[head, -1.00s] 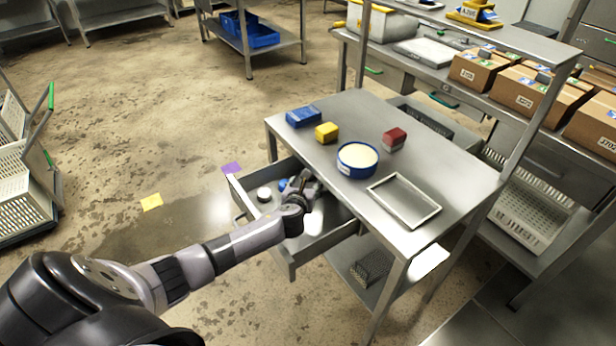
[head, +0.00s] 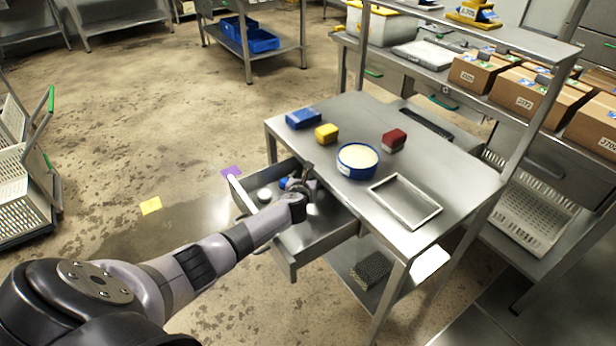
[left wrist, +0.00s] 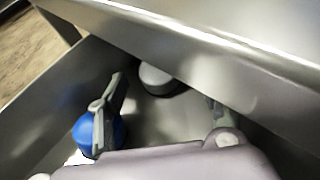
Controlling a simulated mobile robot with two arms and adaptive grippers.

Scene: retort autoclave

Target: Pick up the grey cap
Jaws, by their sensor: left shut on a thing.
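My left gripper (head: 300,180) is inside the open drawer (head: 292,258), low beside the table. In the left wrist view its two fingers (left wrist: 165,105) stand apart, with a pale grey round cap (left wrist: 157,79) between them, by the table's edge. The gripper is shut on this cap, though the contact itself is not clear to see. In the head view the gripper and table edge mostly hide that spot. My right gripper is not in view.
A blue round thing (left wrist: 86,134) lies right beside the left finger. A white round thing (head: 264,194) is in the drawer's left part. The steel table (head: 300,141) overhangs the drawer's inner end.

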